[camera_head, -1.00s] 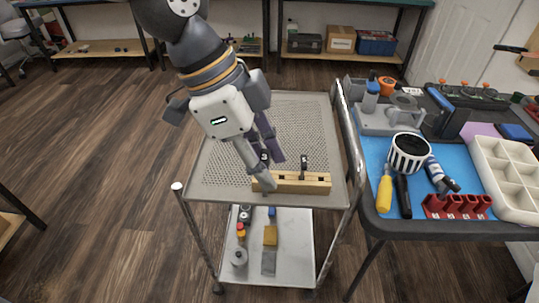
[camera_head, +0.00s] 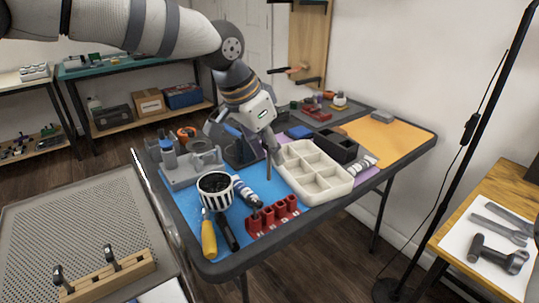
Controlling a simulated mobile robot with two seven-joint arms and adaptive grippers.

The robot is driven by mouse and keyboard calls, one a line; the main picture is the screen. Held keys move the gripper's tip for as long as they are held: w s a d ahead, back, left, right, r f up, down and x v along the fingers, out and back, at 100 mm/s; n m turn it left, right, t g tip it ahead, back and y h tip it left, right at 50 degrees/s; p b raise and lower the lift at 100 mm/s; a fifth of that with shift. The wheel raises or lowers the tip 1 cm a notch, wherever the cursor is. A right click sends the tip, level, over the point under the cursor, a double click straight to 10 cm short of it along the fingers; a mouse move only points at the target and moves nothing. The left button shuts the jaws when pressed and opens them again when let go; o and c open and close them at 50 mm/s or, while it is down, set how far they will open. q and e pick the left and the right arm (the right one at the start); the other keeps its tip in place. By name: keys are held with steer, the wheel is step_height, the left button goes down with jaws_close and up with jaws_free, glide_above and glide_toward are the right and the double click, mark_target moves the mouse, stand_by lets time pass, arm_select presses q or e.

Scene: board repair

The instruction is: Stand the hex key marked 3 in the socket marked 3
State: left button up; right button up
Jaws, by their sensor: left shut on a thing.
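My left gripper (camera_head: 273,155) is above the table, shut on a thin, dark upright piece (camera_head: 269,170) that looks like a hex key. Its mark cannot be read. The red block with several sockets (camera_head: 262,224) lies near the front edge of the blue mat, below and slightly left of the held piece. The socket numbers are too small to read. A wooden holder (camera_head: 128,270) on the cart at lower left bears two dark hex keys, one at its left end (camera_head: 59,278) and one near its middle (camera_head: 113,256). My right gripper is not in view.
A cream compartment tray (camera_head: 312,185) stands right of the red block. A grey fixture (camera_head: 190,165) stands behind.

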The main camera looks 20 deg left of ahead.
arm_select(q)
steer(key=shift+s+a+f+b, duration=0.1)
steer(key=shift+f+b, duration=0.4)
steer(key=shift+f, duration=1.5)
steer(key=shift+a+f+b, duration=0.1)
steer(key=shift+f+b, duration=0.4)
steer(key=shift+f, duration=1.5)
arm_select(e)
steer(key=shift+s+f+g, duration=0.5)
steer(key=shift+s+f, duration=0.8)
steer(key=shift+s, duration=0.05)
arm_select(q)
steer(key=shift+d, duration=0.1)
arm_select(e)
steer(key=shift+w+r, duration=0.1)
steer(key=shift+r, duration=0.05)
arm_select(q)
steer(key=shift+f, duration=0.1)
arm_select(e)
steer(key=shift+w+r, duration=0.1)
arm_select(q)
steer(key=shift+p, duration=0.4)
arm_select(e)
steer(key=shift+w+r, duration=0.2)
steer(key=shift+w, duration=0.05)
arm_select(q)
steer(key=shift+f, duration=0.15)
steer(key=shift+f, duration=0.55)
steer(key=shift+f, duration=0.15)
